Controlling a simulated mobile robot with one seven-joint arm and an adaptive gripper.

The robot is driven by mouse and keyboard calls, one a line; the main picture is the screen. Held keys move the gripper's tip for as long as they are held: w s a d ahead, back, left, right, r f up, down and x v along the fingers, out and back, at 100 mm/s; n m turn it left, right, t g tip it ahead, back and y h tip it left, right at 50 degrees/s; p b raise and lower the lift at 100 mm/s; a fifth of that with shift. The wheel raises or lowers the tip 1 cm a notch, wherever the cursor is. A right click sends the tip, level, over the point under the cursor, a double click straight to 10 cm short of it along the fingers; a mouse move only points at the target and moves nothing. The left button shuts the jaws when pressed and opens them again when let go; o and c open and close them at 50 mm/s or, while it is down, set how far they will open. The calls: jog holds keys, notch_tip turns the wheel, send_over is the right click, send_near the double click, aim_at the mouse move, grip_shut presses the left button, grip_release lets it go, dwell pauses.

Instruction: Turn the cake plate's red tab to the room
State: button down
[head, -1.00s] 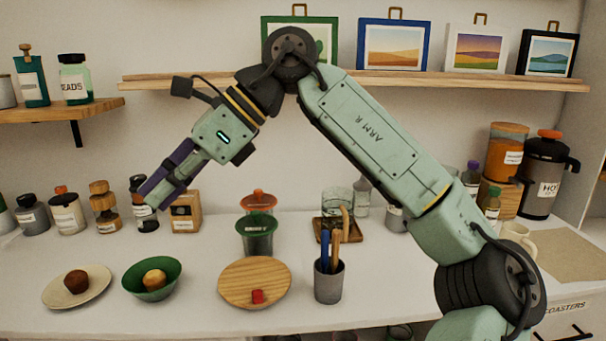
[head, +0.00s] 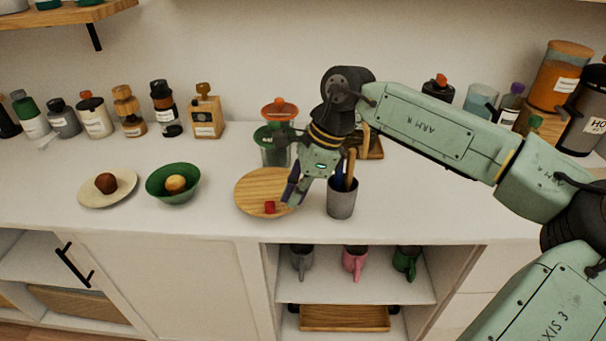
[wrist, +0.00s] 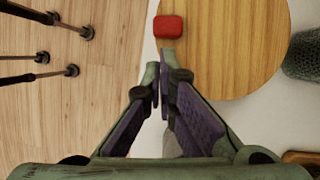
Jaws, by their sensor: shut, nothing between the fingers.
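The cake plate (head: 250,193) is a round, light wooden disc on the white counter. Its red tab (head: 269,207) is a small red block on the rim at the near side. My gripper (head: 288,203) is shut and empty, pointing down at the plate's right near edge, just right of the tab. In the wrist view the tab (wrist: 168,26) lies just beyond my fingertips (wrist: 160,68), on the plate's (wrist: 220,45) edge. A small gap seems to separate fingertips and tab; I cannot tell their height above the counter.
A grey pen cup (head: 342,200) stands close right of my gripper. A green jar with an orange-lidded one (head: 280,108) is behind the plate. A green bowl (head: 172,183) stands left, with clear counter between. The counter's front edge is near the tab.

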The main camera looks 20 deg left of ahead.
jog(key=shift+s+a+f, duration=0.1)
jog(key=shift+a+f, duration=0.15)
jog(key=shift+f, duration=0.45)
jog(key=b, duration=0.1)
jog(key=s+a+b, duration=0.1)
jog(key=b, duration=0.1)
jog(key=shift+a+f, duration=0.2)
jog(key=shift+f, duration=0.05)
jog(key=shift+s+r, duration=0.15)
jog(key=shift+r, duration=0.15)
jog(key=shift+r, duration=0.1)
